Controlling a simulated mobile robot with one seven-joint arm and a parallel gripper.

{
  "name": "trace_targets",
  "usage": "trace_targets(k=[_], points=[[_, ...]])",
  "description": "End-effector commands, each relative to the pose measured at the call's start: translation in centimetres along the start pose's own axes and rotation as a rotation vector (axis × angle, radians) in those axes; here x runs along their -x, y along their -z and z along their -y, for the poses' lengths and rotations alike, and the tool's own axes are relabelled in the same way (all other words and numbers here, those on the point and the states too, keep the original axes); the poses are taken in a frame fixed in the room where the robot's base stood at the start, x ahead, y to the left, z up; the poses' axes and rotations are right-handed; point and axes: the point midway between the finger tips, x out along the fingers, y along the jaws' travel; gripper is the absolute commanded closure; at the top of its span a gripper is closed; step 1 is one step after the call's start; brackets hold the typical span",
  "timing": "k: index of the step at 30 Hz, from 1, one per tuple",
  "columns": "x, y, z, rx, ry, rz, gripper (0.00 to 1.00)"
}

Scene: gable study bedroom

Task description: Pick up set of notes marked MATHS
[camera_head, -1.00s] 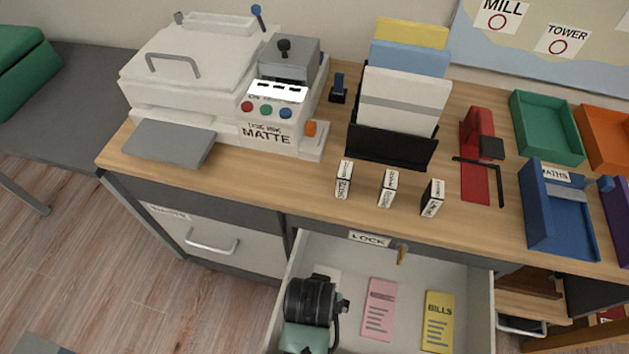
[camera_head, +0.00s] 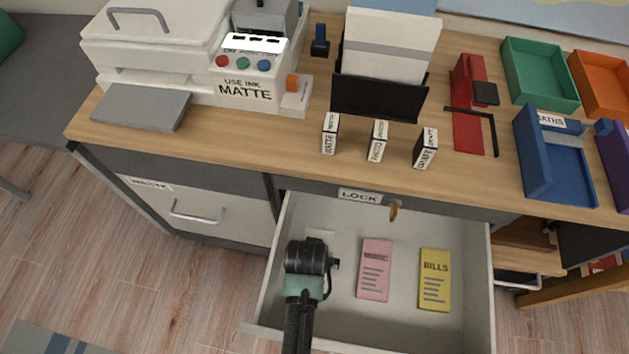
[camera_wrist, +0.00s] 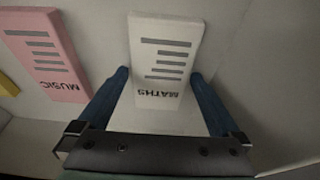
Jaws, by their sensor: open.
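The MATHS notes are a white slip with grey lines and the word MATHS, in the wrist view (camera_wrist: 165,60). They lie in the open drawer (camera_head: 400,320). In the head view only a pale corner of a slip (camera_head: 321,236) shows at the drawer's left, behind my gripper (camera_head: 309,262), which hides the rest. In the wrist view my gripper's blue fingers (camera_wrist: 159,75) are apart, one on each side of the notes' lettered end, with nothing clamped. Whether they reach down to the paper's level cannot be told.
Pink MUSIC notes (camera_head: 375,270) and yellow BILLS notes (camera_head: 435,280) lie to the right in the drawer. The drawer's left wall (camera_head: 272,270) is close to my gripper. A key (camera_head: 395,209) sticks out above. The desk top (camera_head: 290,150) holds a printer, small boxes and trays.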

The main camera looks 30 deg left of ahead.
Motion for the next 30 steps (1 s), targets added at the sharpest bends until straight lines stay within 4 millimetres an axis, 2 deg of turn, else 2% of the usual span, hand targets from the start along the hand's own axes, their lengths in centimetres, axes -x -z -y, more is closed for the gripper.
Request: trace_targets(k=[3, 15, 23, 26, 30], points=[[0.1, 0.0, 0.0, 0.000, 0.000, 0.000, 0.00], [0.1, 0.0, 0.0, 0.000, 0.000, 0.000, 0.72], [0.3, 0.1, 0.0, 0.000, 0.000, -0.001, 0.74], [1.4, 0.4, 0.0, -0.001, 0.000, -0.002, 0.74], [4.1, 1.2, 0.0, -0.001, 0.000, -0.005, 0.74]])
